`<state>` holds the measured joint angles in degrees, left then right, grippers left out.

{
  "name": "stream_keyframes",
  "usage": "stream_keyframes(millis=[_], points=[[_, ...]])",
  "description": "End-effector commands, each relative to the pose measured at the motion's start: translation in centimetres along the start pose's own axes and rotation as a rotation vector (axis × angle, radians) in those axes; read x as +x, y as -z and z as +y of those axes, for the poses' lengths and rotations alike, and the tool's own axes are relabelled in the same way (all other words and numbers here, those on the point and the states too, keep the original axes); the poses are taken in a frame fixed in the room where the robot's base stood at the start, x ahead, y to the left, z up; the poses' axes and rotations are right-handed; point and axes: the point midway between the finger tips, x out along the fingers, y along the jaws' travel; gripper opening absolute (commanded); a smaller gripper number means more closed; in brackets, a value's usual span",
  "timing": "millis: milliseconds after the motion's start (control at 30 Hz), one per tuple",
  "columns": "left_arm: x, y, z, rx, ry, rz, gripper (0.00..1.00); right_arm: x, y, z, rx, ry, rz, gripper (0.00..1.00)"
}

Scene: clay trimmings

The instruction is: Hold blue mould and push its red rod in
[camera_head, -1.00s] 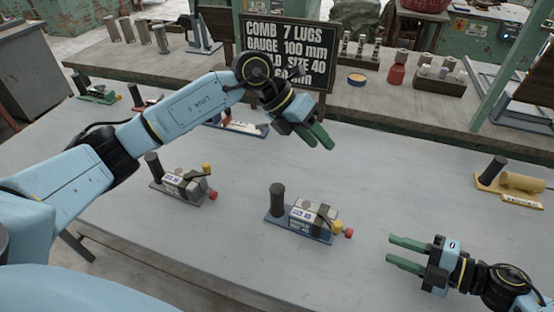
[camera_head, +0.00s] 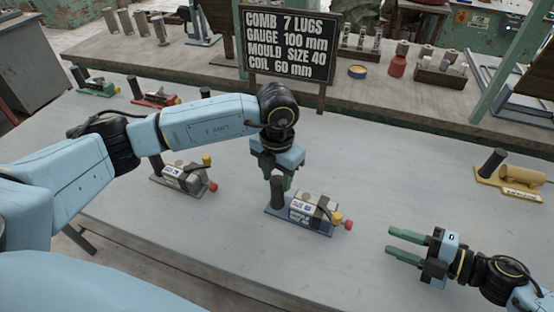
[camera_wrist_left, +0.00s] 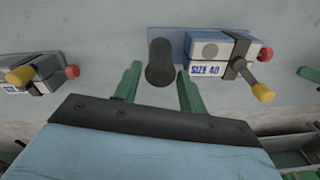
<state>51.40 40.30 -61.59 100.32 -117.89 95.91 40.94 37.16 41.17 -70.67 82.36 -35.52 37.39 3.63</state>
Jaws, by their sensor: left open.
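The blue mould (camera_head: 298,228) stands on the table, with a blue base, a pale block marked SIZE 40, an upright black handle (camera_head: 277,192) at its left end, and a yellow knob. Its red rod (camera_head: 348,224) sticks out at the right end. In the left wrist view the mould's blue base (camera_wrist_left: 180,40) and red rod end (camera_wrist_left: 265,54) show. My left gripper (camera_head: 277,180) points down at the black handle; its open fingers (camera_wrist_left: 160,88) lie to either side of the handle's top in the wrist view, apart from it. My right gripper (camera_head: 405,245) is open and empty, right of the mould.
A grey mould (camera_head: 180,178) stands left of the blue one, also with a red rod end. Green (camera_head: 97,88), red (camera_head: 158,99) and yellow (camera_head: 510,182) moulds stand farther off. A black sign (camera_head: 288,45) stands behind. The front tabletop is clear.

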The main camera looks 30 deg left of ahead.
Motion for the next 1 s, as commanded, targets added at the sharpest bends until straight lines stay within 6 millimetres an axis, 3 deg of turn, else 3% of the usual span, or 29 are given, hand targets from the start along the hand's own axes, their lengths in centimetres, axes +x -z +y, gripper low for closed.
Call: stream_keyframes(millis=[100,300,733,1000], points=[[2.4,0.1,0.0,-0.001,0.001,0.004,0.41,0.0,0.0,0.0,0.000,0.000,0.000,0.36],[5.0,0.0,-0.1,0.000,0.001,0.002,0.41,0.0,0.0,0.0,0.000,0.000,0.000,0.36],[6.0,0.0,0.0,0.001,0.001,-0.001,0.41,0.0,0.0,0.0,0.000,0.000,0.000,0.36],[6.0,0.0,0.0,0.001,0.001,-0.001,0.08,0.0,0.0,0.0,0.000,0.000,0.000,0.36]])
